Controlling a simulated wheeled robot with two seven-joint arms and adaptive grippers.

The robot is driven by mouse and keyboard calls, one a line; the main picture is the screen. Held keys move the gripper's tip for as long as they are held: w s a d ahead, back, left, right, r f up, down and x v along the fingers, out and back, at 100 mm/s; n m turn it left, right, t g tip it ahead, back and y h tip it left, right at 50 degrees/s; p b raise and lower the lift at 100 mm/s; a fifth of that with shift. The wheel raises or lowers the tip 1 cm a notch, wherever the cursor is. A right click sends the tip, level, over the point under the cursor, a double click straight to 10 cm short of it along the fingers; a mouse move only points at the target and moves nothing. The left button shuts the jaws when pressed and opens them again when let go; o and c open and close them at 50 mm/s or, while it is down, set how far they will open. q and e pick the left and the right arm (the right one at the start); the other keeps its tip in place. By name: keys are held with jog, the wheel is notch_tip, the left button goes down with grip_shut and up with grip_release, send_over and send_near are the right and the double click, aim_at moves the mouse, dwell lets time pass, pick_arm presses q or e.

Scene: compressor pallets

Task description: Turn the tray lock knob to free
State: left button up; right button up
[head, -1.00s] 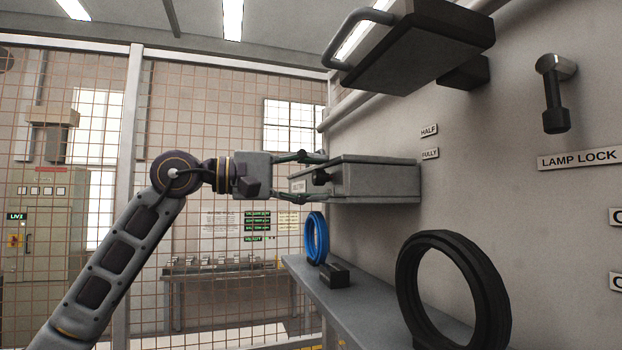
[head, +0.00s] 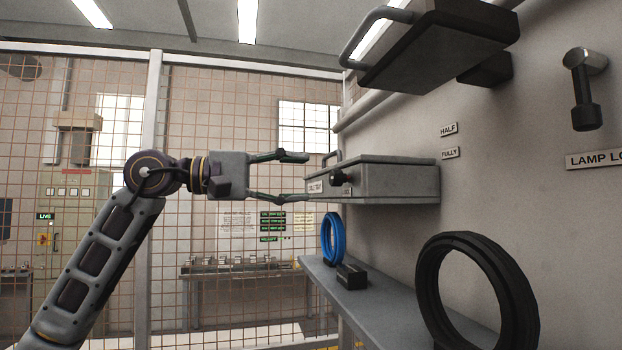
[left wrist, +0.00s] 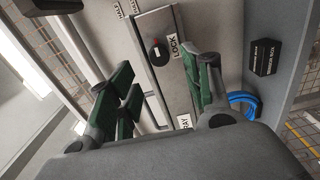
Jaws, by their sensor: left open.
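The tray (head: 392,182) is a grey box on the wall at the right of centre in the head view. Its dark lock knob (head: 340,178) sits on the front face, beside a small label. In the left wrist view the knob (left wrist: 159,53) is round and black with a red mark, next to a LOCK label (left wrist: 173,46). My left gripper (head: 305,177) is open and empty, its fingertips just left of the tray front, apart from the knob. In the left wrist view the knob lies beyond the green-padded fingers. My right gripper is not in view.
Below the tray is a grey shelf (head: 378,304) with a blue ring (head: 333,238), a small black block (head: 351,276) and a large black ring (head: 524,310). A lamp housing with a handle (head: 432,45) hangs above. The lamp lock lever (head: 583,90) is at right.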

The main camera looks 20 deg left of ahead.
pick_arm(q)
jog(key=shift+v, duration=2.65)
jog(key=shift+n, duration=0.3)
